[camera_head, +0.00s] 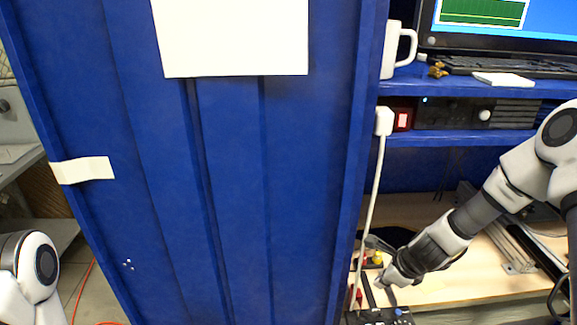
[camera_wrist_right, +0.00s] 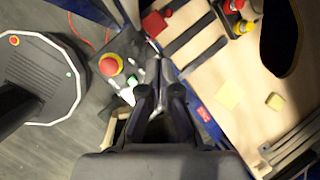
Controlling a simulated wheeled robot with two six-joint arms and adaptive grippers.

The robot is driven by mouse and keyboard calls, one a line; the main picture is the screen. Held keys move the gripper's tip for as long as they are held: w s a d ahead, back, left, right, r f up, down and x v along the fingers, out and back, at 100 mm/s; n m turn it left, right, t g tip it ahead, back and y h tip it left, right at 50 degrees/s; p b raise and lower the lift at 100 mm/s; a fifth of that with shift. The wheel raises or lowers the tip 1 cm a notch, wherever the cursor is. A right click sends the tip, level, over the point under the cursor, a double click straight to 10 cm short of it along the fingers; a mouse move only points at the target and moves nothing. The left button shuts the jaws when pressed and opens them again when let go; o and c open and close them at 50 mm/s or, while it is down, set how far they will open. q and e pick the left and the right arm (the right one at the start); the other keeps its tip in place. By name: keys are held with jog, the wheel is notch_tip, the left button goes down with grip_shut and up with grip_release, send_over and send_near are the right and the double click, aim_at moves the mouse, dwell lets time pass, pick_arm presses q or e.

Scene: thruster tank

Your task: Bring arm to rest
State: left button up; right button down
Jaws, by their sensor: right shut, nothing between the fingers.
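My right arm (camera_head: 500,190) comes in from the right in the head view and reaches down-left over the wooden bench. Its gripper (camera_head: 385,285) is near the bench's left end, by a dark control box. In the right wrist view the right gripper (camera_wrist_right: 158,88) is shut with nothing between its fingers. Below its fingertips is a control box with a red mushroom button (camera_wrist_right: 110,65) and a green button. My left arm (camera_head: 35,270) shows only as a white and dark joint at the lower left. The left gripper is out of the frame.
A tall blue cabinet panel (camera_head: 230,180) fills the middle. Shelves at right hold a white mug (camera_head: 397,48), a keyboard (camera_head: 500,66) and a black device (camera_head: 480,113). The wooden bench (camera_head: 470,285) has metal rails. A white cable (camera_head: 372,200) hangs beside the panel.

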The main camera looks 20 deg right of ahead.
jog(key=s+a+f+g, duration=0.1)
jog(key=s+f, duration=0.1)
jog(key=s+a+f+n, duration=0.1)
jog(key=s+f, duration=0.1)
jog(key=f, duration=0.1)
jog(key=s+a+f+g, duration=0.1)
jog(key=s+f, duration=0.1)
jog(key=shift+s+f+n+g, duration=0.25)
jog(key=shift+s+n+g, duration=0.05)
jog(key=shift+s+n, duration=0.1)
jog(key=s+a+f+n+g, duration=0.1)
jog(key=s+a+f+n, duration=0.2)
jog(key=s+n, duration=0.6)
jog(key=s+a+f+n+g+h, duration=0.1)
jog(key=s+a+f+n, duration=0.2)
jog(key=n, duration=1.3)
jog(key=shift+s+a+f, duration=0.4)
jog(key=shift+s+a, duration=1.25)
jog(key=shift+s, duration=1.6)
